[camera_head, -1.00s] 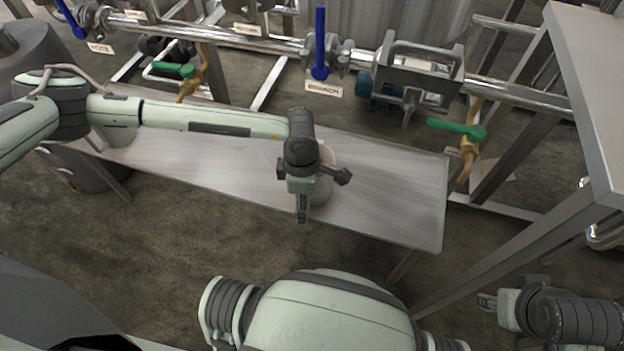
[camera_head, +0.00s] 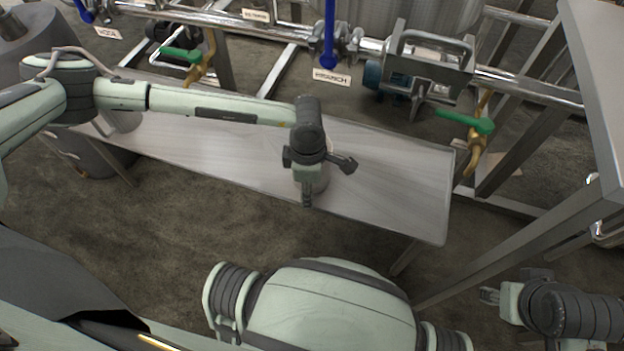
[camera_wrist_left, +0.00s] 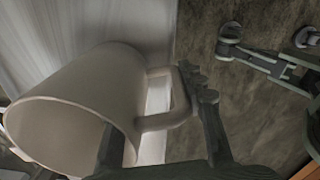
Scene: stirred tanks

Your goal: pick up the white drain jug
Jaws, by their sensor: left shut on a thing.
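The white drain jug (camera_wrist_left: 80,100) fills the left of the left wrist view, its round mouth toward the lower left and its handle (camera_wrist_left: 184,97) toward the right. In the head view only a small part of the jug (camera_head: 322,183) shows, behind my left gripper (camera_head: 307,190) and above the steel bench in the picture. My left gripper (camera_wrist_left: 160,140) is shut on the jug at its handle side, with one dark finger on each side. I cannot tell whether the jug touches the bench. My right gripper (camera_head: 489,296) is at the lower right, away from the jug; its opening is unclear.
The steel bench (camera_head: 400,190) is bare to the right of the jug. A tall steel frame (camera_head: 590,100) stands at the right.

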